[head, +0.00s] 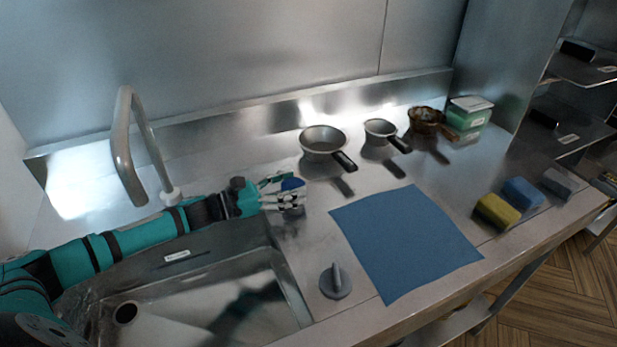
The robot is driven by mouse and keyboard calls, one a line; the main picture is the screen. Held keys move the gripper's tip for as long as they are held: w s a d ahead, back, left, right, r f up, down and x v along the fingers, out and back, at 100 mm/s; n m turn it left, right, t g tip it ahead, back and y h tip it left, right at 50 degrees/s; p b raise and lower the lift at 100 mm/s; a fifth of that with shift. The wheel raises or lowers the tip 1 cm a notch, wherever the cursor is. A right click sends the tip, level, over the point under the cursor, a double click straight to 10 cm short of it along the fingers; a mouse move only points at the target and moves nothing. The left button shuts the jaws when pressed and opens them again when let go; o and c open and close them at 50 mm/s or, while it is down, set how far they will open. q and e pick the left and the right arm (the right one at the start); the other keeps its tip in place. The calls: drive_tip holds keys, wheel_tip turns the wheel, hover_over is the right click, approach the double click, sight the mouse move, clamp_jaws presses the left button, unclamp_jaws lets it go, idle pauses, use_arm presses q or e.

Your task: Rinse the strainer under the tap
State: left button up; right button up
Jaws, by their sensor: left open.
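Three handled vessels stand along the back of the steel counter: a wide steel one with a black handle (322,140), a smaller steel one with a black handle (380,128), and a brown one (425,118). I cannot tell from here which of them is the strainer. The grey tap (122,150) arches up at the left behind the sink (190,310); no water shows. My left gripper (296,197) is open and appears empty, over the counter by the sink's back right corner, in front of and left of the wide vessel. My right gripper is out of view.
A grey knob (335,282) stands right of the sink. A blue cloth (405,240) lies flat at the counter's middle. Yellow (496,211), blue (523,192) and grey (557,182) blocks line the right side. A lidded green container (469,114) stands at the back right.

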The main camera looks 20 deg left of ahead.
use_arm(q)
drive_tip(key=x, duration=0.4)
drive_tip(key=shift+w+d+p, duration=0.25)
drive_tip(key=shift+w+p, duration=0.05)
drive_tip(key=shift+p, duration=0.1)
drive_tip(key=shift+w+f, duration=0.1)
drive_tip(key=shift+f, duration=0.05)
clamp_jaws()
idle(0.3)
